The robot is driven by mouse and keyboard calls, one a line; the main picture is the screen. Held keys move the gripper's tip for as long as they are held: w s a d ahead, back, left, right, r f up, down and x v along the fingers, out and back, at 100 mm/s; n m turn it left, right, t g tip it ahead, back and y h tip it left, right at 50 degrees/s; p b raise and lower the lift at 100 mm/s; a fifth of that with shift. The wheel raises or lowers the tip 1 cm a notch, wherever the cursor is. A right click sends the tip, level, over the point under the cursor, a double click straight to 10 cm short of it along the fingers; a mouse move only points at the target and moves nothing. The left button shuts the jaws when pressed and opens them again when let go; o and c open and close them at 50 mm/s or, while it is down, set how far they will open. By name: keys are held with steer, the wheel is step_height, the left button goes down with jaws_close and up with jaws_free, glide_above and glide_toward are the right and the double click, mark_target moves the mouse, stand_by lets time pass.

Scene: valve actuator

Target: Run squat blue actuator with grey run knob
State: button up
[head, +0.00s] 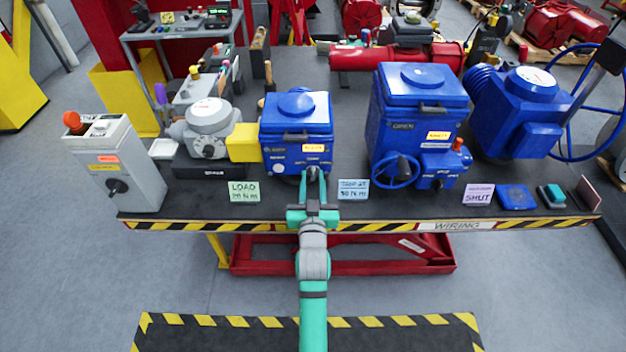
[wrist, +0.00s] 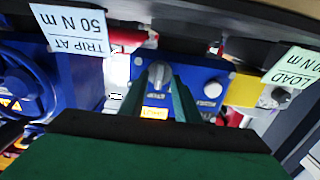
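The squat blue actuator (head: 297,113) stands upright on the bench, left of the taller blue one, with a lit yellow display on its front. In the wrist view its blue panel (wrist: 195,73) appears upside down. The grey run knob (wrist: 158,69) sits on this panel, with a second pale knob (wrist: 212,89) beside it. My gripper (head: 314,176) reaches the lower front of the actuator. In the wrist view my gripper's two green fingertips (wrist: 159,80) flank the grey knob. Whether they press on it is not clear.
A "LOAD" card (head: 244,191) and a "TRIP AT" card (head: 353,189) stand either side of my gripper. A taller blue actuator (head: 418,85) with a handwheel (head: 396,172) is on the right. A grey switch box (head: 133,165) is at the far left.

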steer(key=shift+s, duration=0.1)
steer(key=s, duration=1)
steer(key=shift+s, duration=0.35)
steer(key=s+f+g, duration=0.1)
steer(key=s+f, duration=0.4)
steer(key=s, duration=0.8)
steer(key=s+f+g, duration=0.1)
steer(key=s+f, duration=0.3)
steer(key=s, duration=0.8)
steer(key=s+r, duration=0.2)
steer(key=s, duration=0.9)
steer(key=shift+s+g, duration=0.3)
steer(key=shift+s, duration=0.1)
